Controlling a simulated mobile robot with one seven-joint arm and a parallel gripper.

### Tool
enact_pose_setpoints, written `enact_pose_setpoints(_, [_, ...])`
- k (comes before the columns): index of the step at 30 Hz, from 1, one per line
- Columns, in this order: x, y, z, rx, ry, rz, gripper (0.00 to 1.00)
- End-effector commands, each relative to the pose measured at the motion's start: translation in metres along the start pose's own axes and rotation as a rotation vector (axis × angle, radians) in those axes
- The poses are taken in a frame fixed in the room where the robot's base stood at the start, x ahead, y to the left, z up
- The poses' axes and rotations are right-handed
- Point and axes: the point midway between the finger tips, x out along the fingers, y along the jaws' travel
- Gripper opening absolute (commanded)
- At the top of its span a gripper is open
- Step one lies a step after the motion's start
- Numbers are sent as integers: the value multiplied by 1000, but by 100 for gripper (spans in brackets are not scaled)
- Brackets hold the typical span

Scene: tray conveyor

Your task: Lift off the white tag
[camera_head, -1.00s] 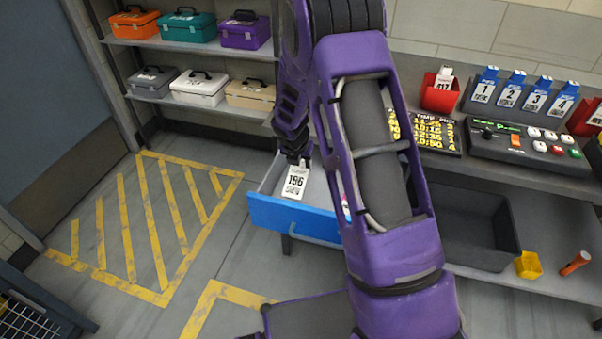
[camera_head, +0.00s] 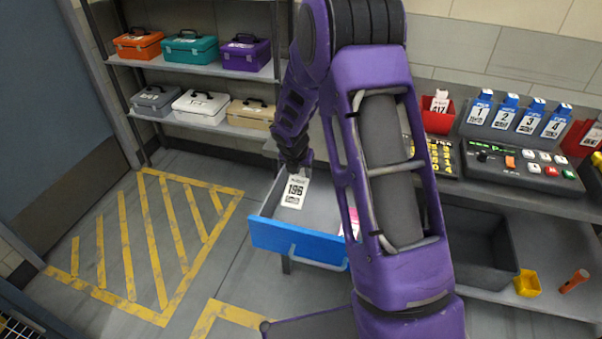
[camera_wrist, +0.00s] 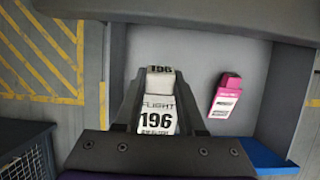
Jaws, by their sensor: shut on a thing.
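The white tag (camera_head: 294,190), printed 196, hangs from my gripper (camera_head: 293,163) over the open blue-fronted drawer (camera_head: 298,243). In the wrist view the white tag (camera_wrist: 157,112) sits between the fingers of my gripper (camera_wrist: 158,80), which is shut on it. A pink tag (camera_wrist: 226,96) lies apart on the drawer floor, to the right in the wrist view. In the head view my arm hides most of the pink tag (camera_head: 354,222). The exact gap between the white tag and the drawer floor is hard to tell.
Blue numbered tags (camera_head: 481,106) stand on the counter beside a red bin (camera_head: 438,120) and a button panel (camera_head: 525,160). A dark bin (camera_head: 470,245) sits below. Coloured cases (camera_head: 189,50) fill the left shelves. The yellow-striped floor is clear.

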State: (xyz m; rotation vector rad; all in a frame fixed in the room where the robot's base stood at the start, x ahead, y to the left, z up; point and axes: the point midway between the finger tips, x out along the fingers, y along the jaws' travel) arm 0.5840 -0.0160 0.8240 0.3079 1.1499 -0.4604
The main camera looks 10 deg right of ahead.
Motion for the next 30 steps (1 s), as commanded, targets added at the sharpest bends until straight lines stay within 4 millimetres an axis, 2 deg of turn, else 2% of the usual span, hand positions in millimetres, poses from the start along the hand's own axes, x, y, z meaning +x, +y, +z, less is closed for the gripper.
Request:
enact_pose_setpoints(1, [-6, 0, 3, 0, 0, 0, 0])
enact_pose_setpoints(21, [-43, -1, 18, 1, 0, -1, 0])
enact_pose_setpoints(30, [-46, 0, 19, 0, 0, -1, 0])
